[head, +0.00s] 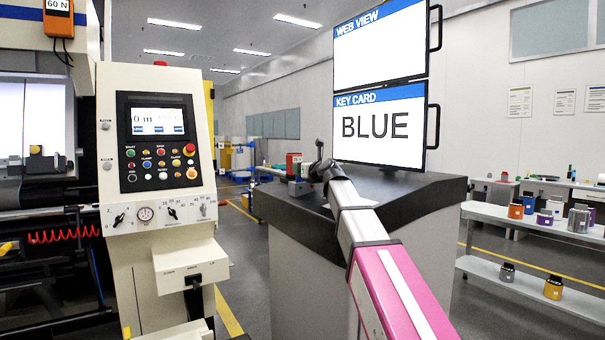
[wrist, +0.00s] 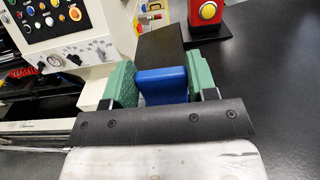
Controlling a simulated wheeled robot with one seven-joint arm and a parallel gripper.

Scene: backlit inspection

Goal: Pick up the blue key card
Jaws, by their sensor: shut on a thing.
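My gripper (wrist: 161,82) shows in the wrist view with a green pad on each side. It is shut on the blue key card (wrist: 162,86), which looks like a thick blue piece with a dark flat part (wrist: 160,48) reaching away beyond the pads. The card's lower end is hidden behind the dark bar of my gripper. In the head view my gripper (head: 304,182) is small and partly hidden by my arm, at the left end of the dark counter top. I cannot make out the card there.
A red box with a yellow button (wrist: 207,12) stands on the dark counter (wrist: 270,85) beyond the gripper. A monitor (head: 380,124) reads "KEY CARD BLUE". A machine control panel (head: 158,140) stands at left. Shelves with several containers (head: 535,215) are at right. The counter's right part is bare.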

